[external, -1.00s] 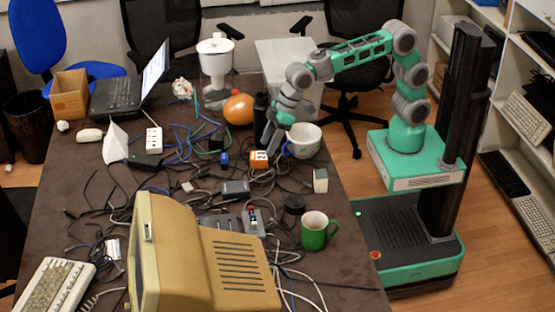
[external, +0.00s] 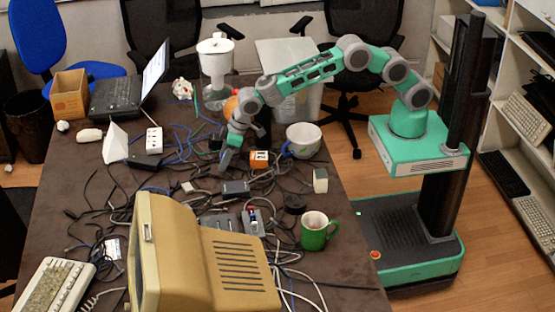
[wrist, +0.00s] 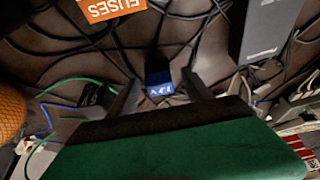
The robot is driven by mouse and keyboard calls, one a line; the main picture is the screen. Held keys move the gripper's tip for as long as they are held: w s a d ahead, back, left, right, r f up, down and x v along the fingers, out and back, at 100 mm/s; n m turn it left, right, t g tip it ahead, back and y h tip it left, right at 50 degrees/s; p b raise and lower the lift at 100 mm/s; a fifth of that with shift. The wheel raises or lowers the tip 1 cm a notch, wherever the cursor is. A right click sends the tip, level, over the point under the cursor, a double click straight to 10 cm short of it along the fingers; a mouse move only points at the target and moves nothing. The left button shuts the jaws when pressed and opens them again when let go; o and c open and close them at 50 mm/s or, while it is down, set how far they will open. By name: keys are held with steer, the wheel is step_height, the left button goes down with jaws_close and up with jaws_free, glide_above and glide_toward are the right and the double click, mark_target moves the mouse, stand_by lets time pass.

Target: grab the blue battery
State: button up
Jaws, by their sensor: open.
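In the external view my gripper (external: 227,160) points down over the middle of the table and hides the battery.
An orange fuses box (external: 259,159) and a white bowl (external: 303,140) stand to the right of my gripper. A dark grey adapter (external: 235,188) lies just in front. A green mug (external: 316,232) and a beige monitor (external: 205,260) are nearer. Tangled cables cover the table.

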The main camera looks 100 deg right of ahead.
jaws_close()
stand_by(0.5)
